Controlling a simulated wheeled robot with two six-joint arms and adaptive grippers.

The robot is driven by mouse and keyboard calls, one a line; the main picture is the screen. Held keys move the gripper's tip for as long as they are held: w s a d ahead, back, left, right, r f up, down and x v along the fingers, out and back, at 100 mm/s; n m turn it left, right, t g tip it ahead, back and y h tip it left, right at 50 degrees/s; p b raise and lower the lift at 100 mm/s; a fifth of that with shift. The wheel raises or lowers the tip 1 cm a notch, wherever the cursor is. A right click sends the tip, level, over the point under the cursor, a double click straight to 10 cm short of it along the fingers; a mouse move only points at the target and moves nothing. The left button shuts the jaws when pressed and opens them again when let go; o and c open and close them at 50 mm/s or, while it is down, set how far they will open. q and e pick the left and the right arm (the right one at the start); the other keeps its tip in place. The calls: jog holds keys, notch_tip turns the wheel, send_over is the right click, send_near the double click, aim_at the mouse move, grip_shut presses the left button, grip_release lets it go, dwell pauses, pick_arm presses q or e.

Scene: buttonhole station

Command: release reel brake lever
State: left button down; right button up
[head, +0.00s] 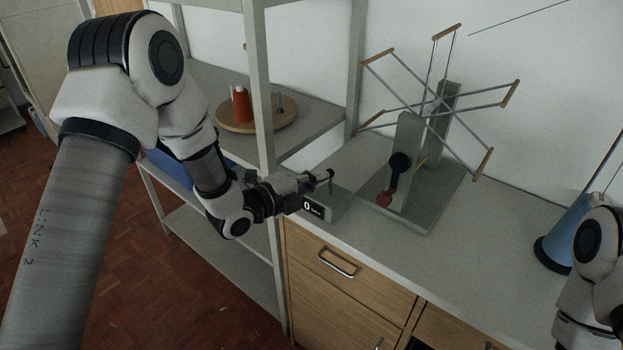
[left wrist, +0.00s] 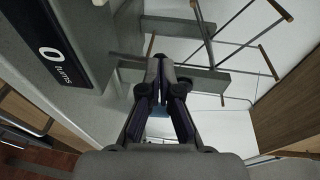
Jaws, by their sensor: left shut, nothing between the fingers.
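The reel (head: 428,115) has thin grey spokes with wooden end bars and stands on a grey post and base plate on the worktop. The brake lever (head: 393,182) is on the front of the post, with a black round hub (head: 400,162) on top and a red knob (head: 384,199) hanging low. My left gripper (head: 329,176) is shut and empty, left of the lever and apart from it, above the counter box. In the left wrist view its closed fingers (left wrist: 160,60) point toward the reel post (left wrist: 185,75); I cannot make out the lever there. My right gripper is out of view.
A counter box (head: 318,205) reading 0 turns sits below my left gripper; it also shows in the left wrist view (left wrist: 60,45). A shelf rack post (head: 262,90) stands close to my left arm. A blue cone (head: 565,235) stands at right. The worktop front (head: 470,265) is clear.

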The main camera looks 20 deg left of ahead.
pick_arm(q)
jog(key=g+p, duration=0.1)
jog(key=w+r+g+y+p, duration=0.1)
jog(key=shift+w+d+r+p, duration=0.2)
jog(key=shift+w+d+p, duration=0.05)
jog(key=shift+d+p, duration=0.05)
jog(key=shift+f+b, duration=0.3)
jog(key=shift+f, duration=0.05)
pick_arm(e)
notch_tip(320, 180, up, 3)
pick_arm(q)
jog(key=shift+r, duration=0.15)
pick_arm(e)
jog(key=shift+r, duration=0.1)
pick_arm(q)
jog(key=shift+r, duration=0.2)
jog(key=shift+r+p, duration=0.4)
jog(key=shift+r, duration=0.1)
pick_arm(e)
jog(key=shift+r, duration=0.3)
